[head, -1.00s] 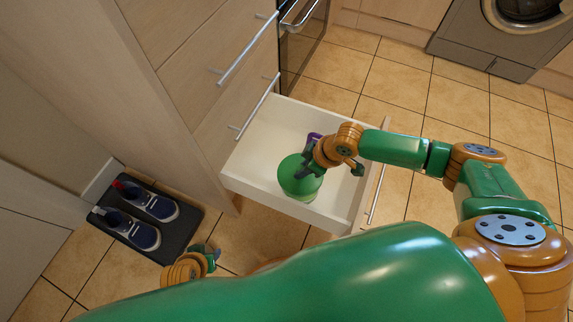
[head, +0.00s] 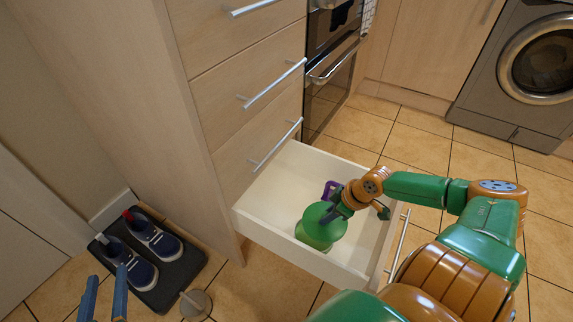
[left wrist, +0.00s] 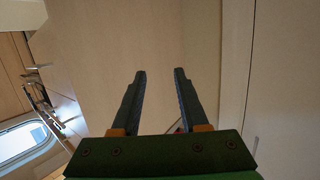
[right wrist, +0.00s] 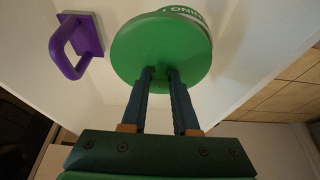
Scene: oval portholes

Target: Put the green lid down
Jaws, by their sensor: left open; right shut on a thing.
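The round green lid (head: 318,217) is inside the open drawer, on or just above a green canister (head: 318,241). I cannot tell whether they touch. My right gripper (right wrist: 160,76) is shut on the lid's small knob; the lid (right wrist: 150,45) fills the upper middle of the right wrist view, with the lettered canister rim (right wrist: 183,12) behind it. My left gripper (head: 105,290) is open and empty at the lower left of the head view. In the left wrist view its fingers (left wrist: 160,73) face a plain wooden panel.
A purple handle-shaped thing (right wrist: 72,50) lies in the white drawer (head: 262,207) beside the lid. Bare drawer floor lies left of the canister. Shoes (head: 152,240) stand on a dark mat at the left. An oven and a washing machine (head: 537,62) stand behind.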

